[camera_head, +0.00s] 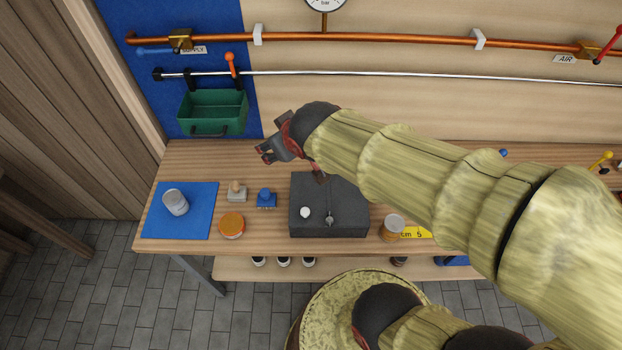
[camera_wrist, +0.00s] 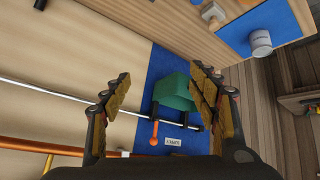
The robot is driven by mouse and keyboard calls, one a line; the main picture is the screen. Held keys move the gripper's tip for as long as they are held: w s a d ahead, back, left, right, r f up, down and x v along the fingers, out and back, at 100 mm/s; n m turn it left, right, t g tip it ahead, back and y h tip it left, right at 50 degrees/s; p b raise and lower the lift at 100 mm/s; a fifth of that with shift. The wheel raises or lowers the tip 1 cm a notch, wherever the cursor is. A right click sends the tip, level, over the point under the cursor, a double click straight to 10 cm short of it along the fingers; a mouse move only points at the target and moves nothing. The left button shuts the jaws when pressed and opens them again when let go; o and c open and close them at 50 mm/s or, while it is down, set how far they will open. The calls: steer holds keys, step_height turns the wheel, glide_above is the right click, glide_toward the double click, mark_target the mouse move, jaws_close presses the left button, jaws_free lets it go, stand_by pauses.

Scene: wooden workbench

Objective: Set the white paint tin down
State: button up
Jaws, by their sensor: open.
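The white paint tin (camera_head: 175,202) stands on the blue mat (camera_head: 196,222) at the left end of the workbench. It also shows in the wrist view (camera_wrist: 261,41), on the mat near the top right. My gripper (camera_head: 267,154) is open and empty. It is above the back of the bench, to the right of the tin and well apart from it. In the wrist view, the two fingers (camera_wrist: 163,110) are spread wide with nothing between them.
A green bin (camera_head: 212,112) hangs on the blue wall panel behind the bench. Copper pipe (camera_head: 370,40) runs along the wall.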

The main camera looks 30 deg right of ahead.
steer(key=s+a+r+m+g, duration=0.1)
steer(key=s+r+g, duration=0.1)
steer(key=s, duration=1.2)
steer(key=shift+s+r+m+g+y, duration=0.3)
steer(key=shift+s+r+m+y, duration=0.1)
steer(key=shift+r, duration=0.2)
steer(key=shift+c, duration=0.6)
